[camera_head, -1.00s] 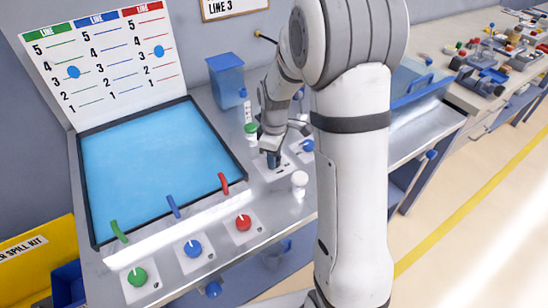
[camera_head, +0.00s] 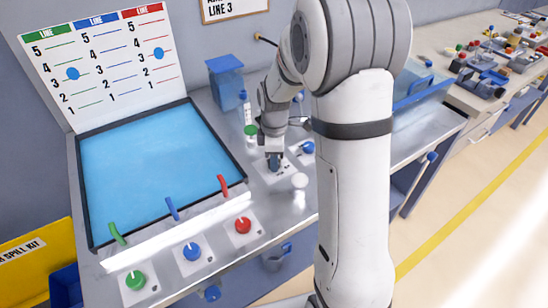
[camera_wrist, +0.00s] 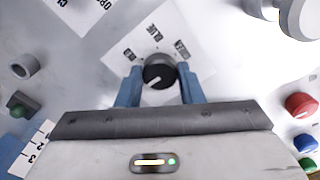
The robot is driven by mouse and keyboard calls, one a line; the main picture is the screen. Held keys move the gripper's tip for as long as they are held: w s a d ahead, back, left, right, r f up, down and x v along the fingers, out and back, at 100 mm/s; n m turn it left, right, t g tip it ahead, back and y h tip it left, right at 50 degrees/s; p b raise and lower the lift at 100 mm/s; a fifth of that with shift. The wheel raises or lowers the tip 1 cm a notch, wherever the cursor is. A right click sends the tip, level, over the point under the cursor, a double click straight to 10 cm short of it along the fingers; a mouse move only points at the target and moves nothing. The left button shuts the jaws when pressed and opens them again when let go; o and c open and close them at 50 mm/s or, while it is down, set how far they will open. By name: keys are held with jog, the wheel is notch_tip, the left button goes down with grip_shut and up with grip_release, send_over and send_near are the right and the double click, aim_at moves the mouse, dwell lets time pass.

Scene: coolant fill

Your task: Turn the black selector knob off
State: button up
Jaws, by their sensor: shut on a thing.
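The black selector knob (camera_wrist: 158,72) sits on a white label plate (camera_wrist: 185,32) in the wrist view, with a pale pointer line across its top. Part of the plate's lettering shows, including the word BLUE. My gripper (camera_wrist: 159,84) is over the knob, one blue finger on each side, shut on it. In the head view my gripper (camera_head: 274,163) reaches down to the plate (camera_head: 277,177) on the metal bench, and the knob is hidden behind the fingers.
Green (camera_head: 135,279), blue (camera_head: 192,250) and red (camera_head: 243,225) knobs stand along the bench front, below a blue-filled tray (camera_head: 150,165). A white cylinder (camera_head: 300,182) stands close right of my gripper. Another blue knob (camera_head: 307,147) is behind it.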

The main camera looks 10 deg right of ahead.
jog(key=o, duration=1)
notch_tip(320, 180, up, 8)
jog(key=shift+f, duration=0.1)
jog(key=s+r+m+t, duration=0.1)
jog(key=s+r+m, duration=0.1)
jog(key=s+m, duration=0.5)
jog(key=s+r+m+t, duration=0.1)
jog(key=s+r+m, duration=0.2)
jog(key=s+m, duration=0.5)
jog(key=s, duration=0.6)
jog(key=shift+s+t, duration=0.2)
jog(key=shift+t, duration=0.1)
